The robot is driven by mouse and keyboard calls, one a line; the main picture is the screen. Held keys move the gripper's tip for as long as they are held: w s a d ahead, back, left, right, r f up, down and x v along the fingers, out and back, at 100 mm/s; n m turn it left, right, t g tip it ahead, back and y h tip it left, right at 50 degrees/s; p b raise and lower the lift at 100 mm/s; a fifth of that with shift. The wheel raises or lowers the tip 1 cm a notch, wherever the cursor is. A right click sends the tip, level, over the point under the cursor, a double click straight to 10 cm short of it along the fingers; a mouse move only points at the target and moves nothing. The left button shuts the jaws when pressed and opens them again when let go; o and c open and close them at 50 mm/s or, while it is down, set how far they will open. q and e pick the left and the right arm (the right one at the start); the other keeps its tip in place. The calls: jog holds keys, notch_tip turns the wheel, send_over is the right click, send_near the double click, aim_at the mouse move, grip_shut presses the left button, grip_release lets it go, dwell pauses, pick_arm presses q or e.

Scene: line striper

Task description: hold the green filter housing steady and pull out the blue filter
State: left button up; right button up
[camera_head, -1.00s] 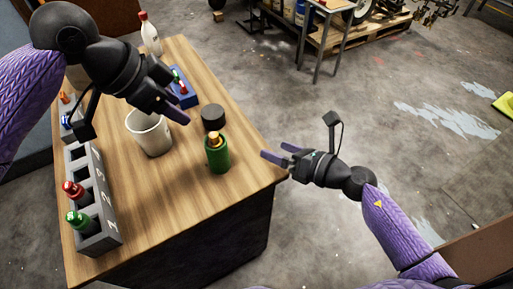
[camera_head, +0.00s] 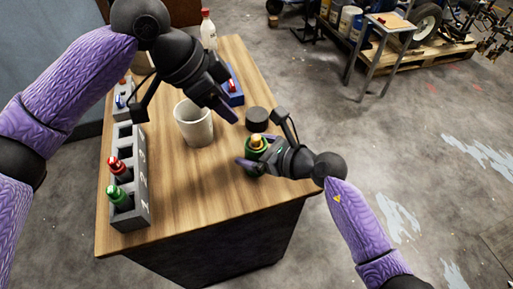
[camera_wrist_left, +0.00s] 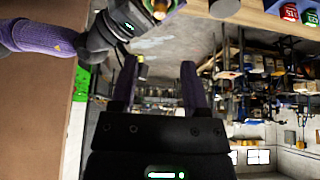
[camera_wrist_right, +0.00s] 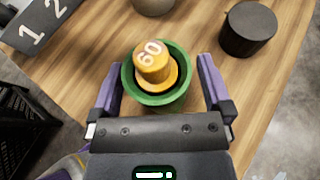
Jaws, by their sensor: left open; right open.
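The green filter housing (camera_head: 252,168) stands upright near the table's right edge. The filter in it is orange-yellow, not blue, and marked 60 (camera_wrist_right: 152,62); it sticks up out of the green rim (camera_wrist_right: 150,99). My right gripper (camera_head: 258,151) is open, with one finger on each side of the housing; I cannot tell whether they touch it. My left gripper (camera_head: 229,113) is open and empty, above the table to the upper left of the housing. The filter's top also shows at the top edge of the left wrist view (camera_wrist_left: 159,8).
A black round cap (camera_head: 257,121) lies behind the housing, and a pale cup (camera_head: 194,128) stands to its left. A grey numbered rack (camera_head: 131,213) with red- and green-topped items is at the left. A blue tray (camera_head: 236,98) and a white bottle (camera_head: 208,34) stand farther back.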

grip_shut()
dwell(0.3)
